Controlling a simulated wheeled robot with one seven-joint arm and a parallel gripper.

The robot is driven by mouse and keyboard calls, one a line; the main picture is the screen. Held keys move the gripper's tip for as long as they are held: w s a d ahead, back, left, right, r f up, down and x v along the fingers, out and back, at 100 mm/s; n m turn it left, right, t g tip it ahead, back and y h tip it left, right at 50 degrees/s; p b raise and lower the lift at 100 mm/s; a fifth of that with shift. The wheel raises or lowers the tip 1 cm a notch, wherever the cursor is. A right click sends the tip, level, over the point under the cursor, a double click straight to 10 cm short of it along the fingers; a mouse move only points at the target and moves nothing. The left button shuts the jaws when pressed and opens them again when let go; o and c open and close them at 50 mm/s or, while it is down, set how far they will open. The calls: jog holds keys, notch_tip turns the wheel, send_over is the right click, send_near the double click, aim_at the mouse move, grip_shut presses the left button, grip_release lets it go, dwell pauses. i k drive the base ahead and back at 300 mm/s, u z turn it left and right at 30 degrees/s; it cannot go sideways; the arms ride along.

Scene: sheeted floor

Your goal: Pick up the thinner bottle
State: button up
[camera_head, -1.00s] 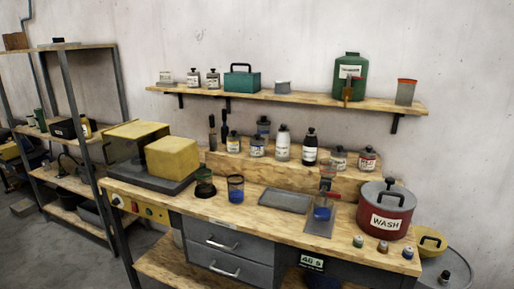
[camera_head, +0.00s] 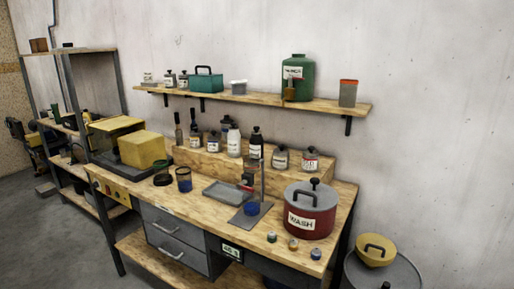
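A large green bottle (camera_head: 299,86) with a white label stands upright on the upper wall shelf (camera_head: 235,95), right of centre. The label's print is too small to read surely, but it may say thinner. Several smaller bottles, black, white and grey, such as the white one (camera_head: 234,143), stand on the wooden riser of the bench below. My gripper is not in view.
The workbench (camera_head: 215,215) holds a red WASH pot (camera_head: 311,222), a grey tray (camera_head: 226,192), a stand with a blue cup, and a yellow box (camera_head: 142,149). An orange-topped jar (camera_head: 348,93) stands right of the green bottle. Floor in front left is clear.

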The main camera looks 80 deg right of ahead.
aim_at(233, 137)
jog(key=k, duration=0.05)
jog(key=z, duration=1.25)
